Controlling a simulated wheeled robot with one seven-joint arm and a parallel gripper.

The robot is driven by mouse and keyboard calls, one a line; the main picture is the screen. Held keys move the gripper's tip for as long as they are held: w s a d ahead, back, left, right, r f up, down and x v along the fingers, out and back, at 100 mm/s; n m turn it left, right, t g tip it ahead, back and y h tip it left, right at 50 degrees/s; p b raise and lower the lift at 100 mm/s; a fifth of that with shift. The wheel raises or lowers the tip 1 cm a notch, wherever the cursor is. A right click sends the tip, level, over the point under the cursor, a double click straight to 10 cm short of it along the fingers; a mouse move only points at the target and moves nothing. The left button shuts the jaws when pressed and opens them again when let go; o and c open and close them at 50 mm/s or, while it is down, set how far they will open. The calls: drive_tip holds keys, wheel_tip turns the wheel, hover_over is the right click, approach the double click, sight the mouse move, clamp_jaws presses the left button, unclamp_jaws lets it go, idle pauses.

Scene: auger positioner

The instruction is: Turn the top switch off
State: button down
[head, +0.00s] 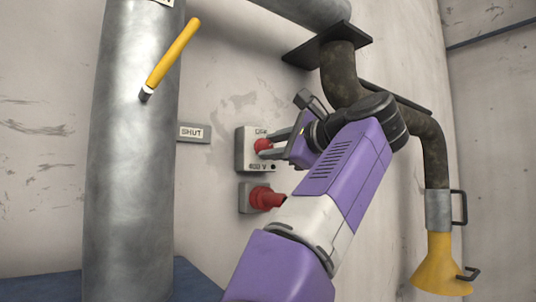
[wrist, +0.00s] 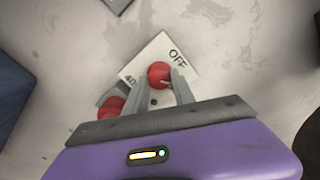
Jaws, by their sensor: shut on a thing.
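The top switch is a pale grey box (head: 243,152) on the wall with a red knob (head: 262,145) on its face. In the wrist view the red knob (wrist: 159,73) sits between my fingers, with the printed word OFF just beyond it. My gripper (head: 266,147) reaches the box from the right and is shut on the red knob. In the wrist view my gripper (wrist: 160,77) has one finger on each side of the knob. The fingers hide part of the box face, so the knob's exact angle is hard to tell.
A red socket or plug (head: 262,198) on a grey mount is just below the box. A SHUT sign (head: 193,132) is to its left, beside a thick metal pipe (head: 130,170) with a yellow lever (head: 172,56). A dark bent duct with a yellow funnel (head: 441,265) hangs at right.

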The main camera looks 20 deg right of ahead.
drive_tip(key=n+b, duration=0.1)
drive_tip(key=n, duration=0.4)
drive_tip(key=shift+f+n+b, duration=0.15)
drive_tip(key=shift+n+b, duration=0.15)
drive_tip(key=n, duration=0.5)
drive_tip(key=shift+a+h+b, duration=0.15)
drive_tip(key=shift+h+b, duration=0.15)
drive_tip(key=shift+b, duration=0.05)
drive_tip(key=c, duration=1.1)
unclamp_jaws()
drive_tip(key=shift+o, duration=0.2)
drive_tip(key=shift+r, duration=0.2)
drive_tip(key=b+v, duration=0.2)
drive_tip(key=v, duration=0.6)
drive_tip(key=shift+b, duration=0.4)
